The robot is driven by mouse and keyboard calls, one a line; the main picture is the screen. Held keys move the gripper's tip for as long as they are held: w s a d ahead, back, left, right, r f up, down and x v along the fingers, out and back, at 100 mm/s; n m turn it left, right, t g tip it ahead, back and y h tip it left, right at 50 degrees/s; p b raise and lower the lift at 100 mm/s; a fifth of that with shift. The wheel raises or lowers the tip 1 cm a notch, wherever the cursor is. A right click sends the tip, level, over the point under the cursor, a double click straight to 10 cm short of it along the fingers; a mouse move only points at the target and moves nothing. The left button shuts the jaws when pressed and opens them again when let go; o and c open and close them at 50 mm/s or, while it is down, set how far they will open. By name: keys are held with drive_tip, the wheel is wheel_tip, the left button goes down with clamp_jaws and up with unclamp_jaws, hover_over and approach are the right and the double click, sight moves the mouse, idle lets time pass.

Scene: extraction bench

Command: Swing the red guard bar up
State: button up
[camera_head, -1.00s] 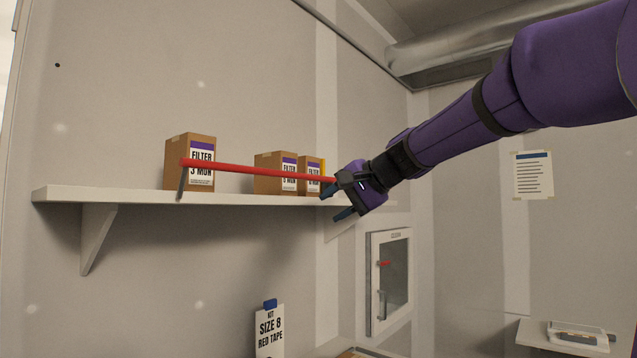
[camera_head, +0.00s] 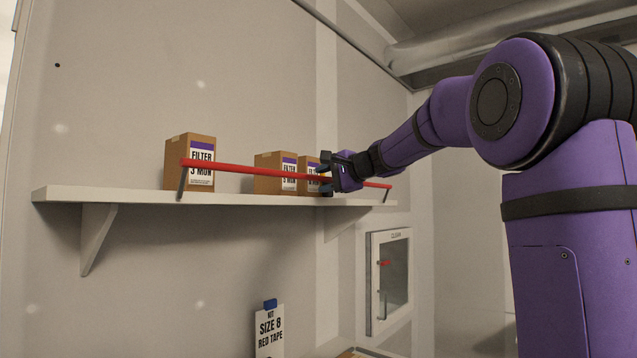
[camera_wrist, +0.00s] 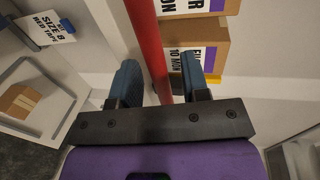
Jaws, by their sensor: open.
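The red guard bar (camera_head: 240,170) runs lengthwise along the front of the wall shelf (camera_head: 110,195), level with the boxes. A thin grey arm (camera_head: 182,184) holds it at the left end and another (camera_head: 387,194) at the right. My gripper (camera_head: 325,178) is at the bar, right of its middle, and hides a short stretch.
Brown filter boxes stand on the shelf behind the bar, one at the left (camera_head: 178,155) and others (camera_head: 267,172) close behind my gripper. A glass-fronted cabinet (camera_head: 390,280) is on the wall below right. A hanging sign (camera_head: 269,330) is below the shelf.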

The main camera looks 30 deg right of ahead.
drive_tip(key=shift+x, duration=1.2)
clamp_jaws()
drive_tip(key=shift+w+a+g+h, duration=0.2)
drive_tip(key=shift+w+g+h, duration=0.25)
drive_tip(key=shift+g, duration=0.6)
drive_tip(key=shift+w+a+g+h, duration=0.2)
drive_tip(key=shift+w+g+h, duration=0.25)
drive_tip(key=shift+g, duration=0.6)
drive_tip(key=shift+w, duration=0.1)
